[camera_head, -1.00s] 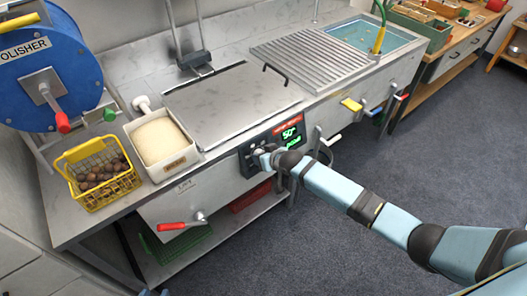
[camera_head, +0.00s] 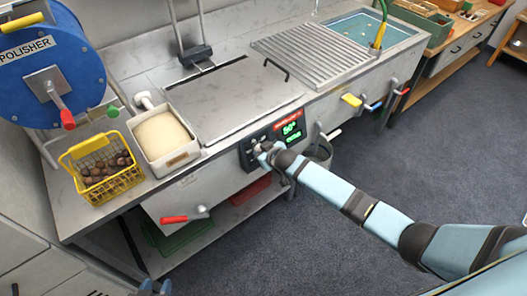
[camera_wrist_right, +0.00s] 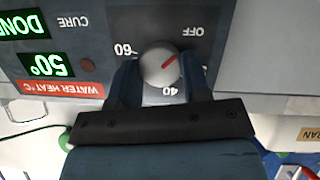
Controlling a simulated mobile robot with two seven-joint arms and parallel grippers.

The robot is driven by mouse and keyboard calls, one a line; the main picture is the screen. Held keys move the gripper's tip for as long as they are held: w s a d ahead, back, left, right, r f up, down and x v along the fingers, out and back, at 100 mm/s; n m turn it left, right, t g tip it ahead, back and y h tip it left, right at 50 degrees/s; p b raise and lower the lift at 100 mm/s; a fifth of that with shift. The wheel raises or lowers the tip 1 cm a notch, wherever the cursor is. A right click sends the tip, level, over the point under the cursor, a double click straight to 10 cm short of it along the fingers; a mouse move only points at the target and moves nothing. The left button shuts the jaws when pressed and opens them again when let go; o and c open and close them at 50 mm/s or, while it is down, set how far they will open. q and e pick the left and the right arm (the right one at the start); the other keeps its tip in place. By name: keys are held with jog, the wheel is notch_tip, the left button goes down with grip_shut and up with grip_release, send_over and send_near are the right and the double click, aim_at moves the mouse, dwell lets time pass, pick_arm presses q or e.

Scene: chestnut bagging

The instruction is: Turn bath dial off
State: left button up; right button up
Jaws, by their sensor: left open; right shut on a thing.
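The bath dial is a round grey knob (camera_wrist_right: 160,66) on the dark control panel (camera_wrist_right: 92,22). Its red mark slants up and right in the right wrist view, toward the word OFF; 40 and 60 stand around the dial. My right gripper (camera_wrist_right: 162,80) is shut on the dial, a finger on each side. In the head view my right gripper (camera_head: 268,151) is at the panel and mostly hides the dial. My left gripper (camera_head: 155,287) barely shows at the bottom edge, apart from the bench.
A lidded bath (camera_head: 233,97) is behind the panel. A white bin (camera_head: 162,140) and a yellow basket of chestnuts (camera_head: 103,170) stand left of it. A red-handled lever (camera_head: 175,219) sticks out below. A blue polisher (camera_head: 45,65) stands at far left. The floor at right is clear.

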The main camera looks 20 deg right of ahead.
jog(key=o, duration=0.9)
jog(key=v, duration=1.4)
jog(key=shift+p, duration=0.35)
jog(key=s+a+p, duration=0.1)
jog(key=s+p, duration=0.1)
jog(key=s, duration=0.6)
jog(key=s+m+p, duration=0.1)
jog(key=s+p, duration=0.1)
jog(key=s, duration=0.5)
jog(key=s+a+m+p, duration=0.1)
jog(key=s+p, duration=0.1)
jog(key=s, duration=0.6)
jog(key=shift+s+a+r+p, duration=0.3)
jog(key=shift+r+p, duration=0.1)
